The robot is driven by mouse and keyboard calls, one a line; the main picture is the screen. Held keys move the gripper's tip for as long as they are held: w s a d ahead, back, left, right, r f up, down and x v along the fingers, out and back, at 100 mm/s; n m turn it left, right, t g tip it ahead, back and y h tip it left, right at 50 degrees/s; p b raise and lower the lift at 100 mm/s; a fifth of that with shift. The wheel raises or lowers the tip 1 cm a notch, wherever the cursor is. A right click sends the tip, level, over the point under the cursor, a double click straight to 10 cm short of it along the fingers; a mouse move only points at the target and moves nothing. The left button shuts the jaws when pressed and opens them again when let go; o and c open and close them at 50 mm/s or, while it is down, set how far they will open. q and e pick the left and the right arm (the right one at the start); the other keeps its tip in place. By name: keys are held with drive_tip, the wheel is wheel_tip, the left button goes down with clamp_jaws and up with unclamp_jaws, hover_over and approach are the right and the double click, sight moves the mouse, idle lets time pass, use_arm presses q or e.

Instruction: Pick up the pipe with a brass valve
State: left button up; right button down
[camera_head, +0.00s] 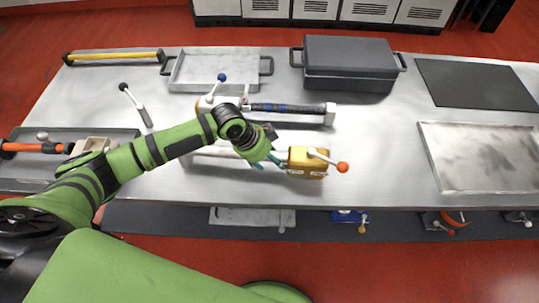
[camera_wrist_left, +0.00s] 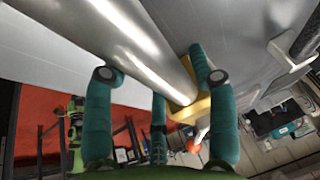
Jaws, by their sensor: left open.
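The pipe with a brass valve lies on the metal table near its front edge. Its brass valve body (camera_head: 308,162) has a white lever with an orange ball tip pointing right. My left gripper (camera_head: 270,158) is just left of the valve, over the pipe, and my forearm hides part of the pipe. In the left wrist view the silver pipe (camera_wrist_left: 140,42) runs between the open teal fingers of the left gripper (camera_wrist_left: 160,80), with the brass valve (camera_wrist_left: 192,108) beyond it. I cannot tell whether the fingers touch the pipe. My right gripper is not in view.
A dark case (camera_head: 348,62) sits at the back, a black mat (camera_head: 480,82) and a pale tray (camera_head: 482,184) at the right.

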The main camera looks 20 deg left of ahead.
use_arm(q)
drive_tip(key=shift+f, duration=0.25)
idle(0.6)
clamp_jaws()
drive_tip(key=shift+w+r, duration=0.1)
drive_tip(key=shift+r, duration=0.1)
